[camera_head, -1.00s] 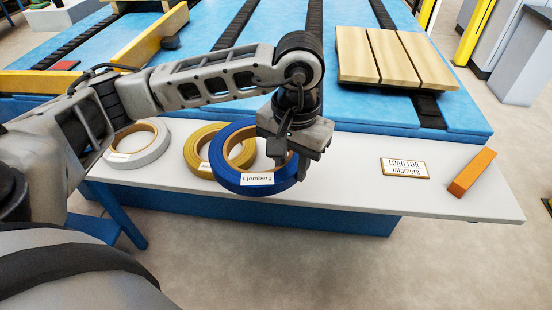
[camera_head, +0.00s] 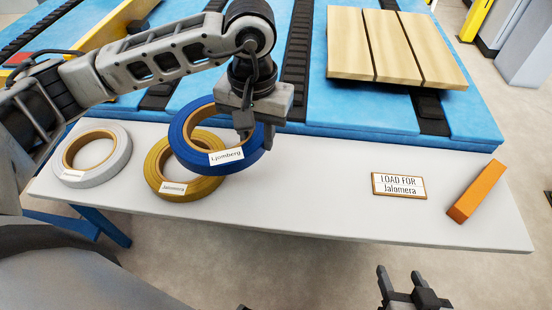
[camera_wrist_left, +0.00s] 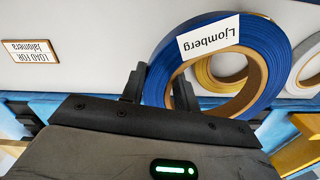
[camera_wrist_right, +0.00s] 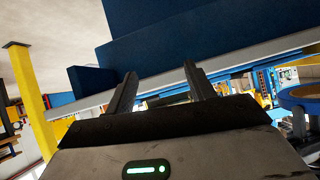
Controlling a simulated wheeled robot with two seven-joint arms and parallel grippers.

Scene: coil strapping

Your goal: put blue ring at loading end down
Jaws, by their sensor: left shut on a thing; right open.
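The blue ring (camera_head: 190,148), labelled Ljomberg, is in my left gripper (camera_head: 248,135), which is shut on the right part of its rim. The ring appears raised above the white table and overlaps the yellow ring in the head view. In the left wrist view the blue ring (camera_wrist_left: 268,75) sits between the fingers (camera_wrist_left: 158,88). The sign (camera_head: 399,185) on the table reads "LOAD FOR Jalomera". My right gripper (camera_head: 401,275) is open and empty, low in front of the table; the right wrist view shows its spread fingers (camera_wrist_right: 160,85).
The yellow ring (camera_head: 157,178) and the white ring (camera_head: 118,160) lie on the left of the white table (camera_head: 300,205). An orange block (camera_head: 477,191) lies at the right end. Wooden boards (camera_head: 390,45) lie on the blue platform behind. The table between the rings and sign is clear.

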